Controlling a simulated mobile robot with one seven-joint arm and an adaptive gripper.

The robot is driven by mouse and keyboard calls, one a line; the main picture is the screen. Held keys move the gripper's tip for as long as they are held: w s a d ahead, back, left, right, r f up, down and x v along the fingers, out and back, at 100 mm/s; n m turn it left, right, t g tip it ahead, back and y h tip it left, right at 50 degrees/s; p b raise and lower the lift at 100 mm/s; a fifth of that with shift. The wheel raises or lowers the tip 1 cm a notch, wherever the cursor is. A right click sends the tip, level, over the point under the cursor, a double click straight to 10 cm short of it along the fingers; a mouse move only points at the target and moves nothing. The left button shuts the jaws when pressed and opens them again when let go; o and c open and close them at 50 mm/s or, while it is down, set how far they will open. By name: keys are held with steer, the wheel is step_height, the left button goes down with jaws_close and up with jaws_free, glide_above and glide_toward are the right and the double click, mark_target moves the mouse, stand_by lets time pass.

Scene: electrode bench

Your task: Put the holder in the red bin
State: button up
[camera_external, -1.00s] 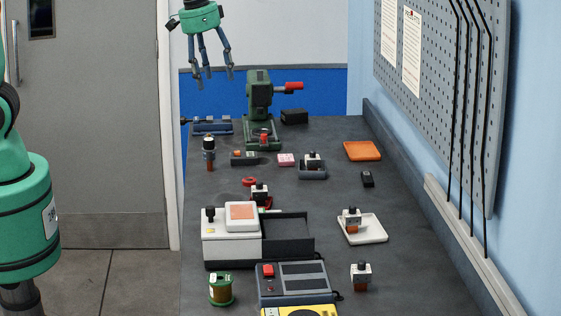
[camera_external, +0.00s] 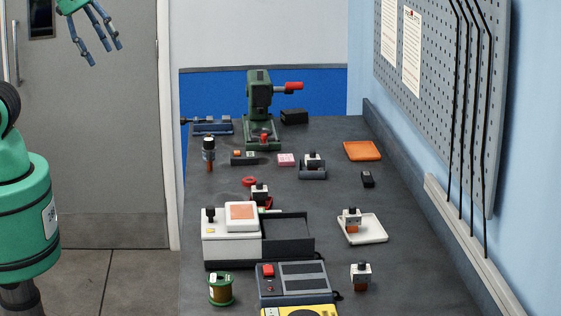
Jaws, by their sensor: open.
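Several small white blocks with black knobs could be the holder; I cannot tell which is meant. One (camera_external: 361,275) stands at the front right, one (camera_external: 352,219) is on a white tray (camera_external: 374,233), and one (camera_external: 312,160) is at a dark grey tray (camera_external: 313,174). Another (camera_external: 259,192) is at a low red container (camera_external: 268,203), possibly the red bin, partly hidden behind the white machine. My gripper (camera_external: 105,53) is open and empty at the top left, its fingers spread, in front of the door and away from the bench.
A green press with a red handle (camera_external: 259,95) stands at the back. A white machine (camera_external: 231,245) with a dark open tray (camera_external: 288,237), a grey box with a red button (camera_external: 294,283) and a green spool (camera_external: 221,289) crowd the front. An orange tray (camera_external: 362,150) lies back right.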

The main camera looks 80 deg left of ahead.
steer(key=s, duration=0.2)
steer(key=shift+s+d+f, duration=0.2)
steer(key=shift+s+f, duration=0.05)
steer(key=shift+s, duration=0.05)
steer(key=shift+f, duration=0.1)
step_height(320, 180, down, 9)
steer(key=b, duration=0.9)
steer(key=shift+r, duration=0.2)
